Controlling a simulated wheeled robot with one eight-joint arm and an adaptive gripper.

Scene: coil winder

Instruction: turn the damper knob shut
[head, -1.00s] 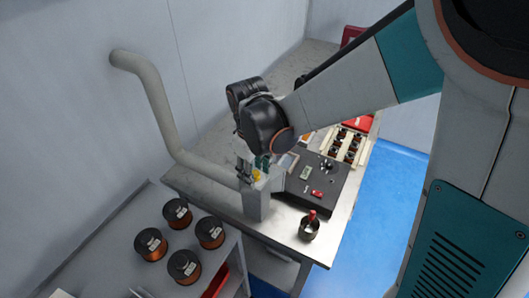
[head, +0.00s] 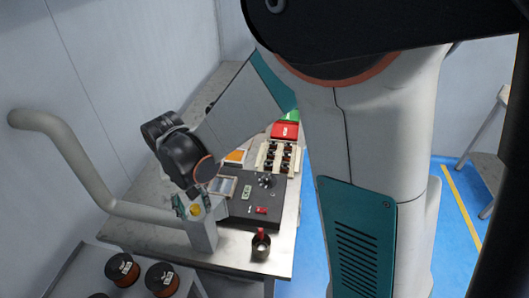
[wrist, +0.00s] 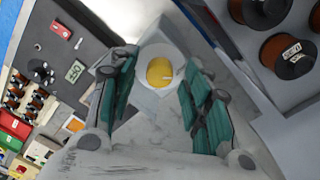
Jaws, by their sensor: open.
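The damper knob (head: 195,210) is yellow and sits on top of a grey box-shaped housing (head: 203,236) at the end of the grey pipe. In the wrist view the knob (wrist: 160,72) is round, with a pale pointer mark toward its right side, on a white disc. My gripper (wrist: 160,68) is open, with one teal-padded finger on each side of the knob. In the head view my gripper (head: 193,204) points down at the housing top. I see gaps between fingers and knob; whether the fingertips reach down to its level I cannot tell.
A dark winder panel (head: 255,200) with switches stands right of the housing. A dark cup (head: 261,246) with a red-handled tool stands at the bench's front. Copper spools (head: 122,269) sit at lower left. The grey pipe (head: 72,160) runs along the wall side.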

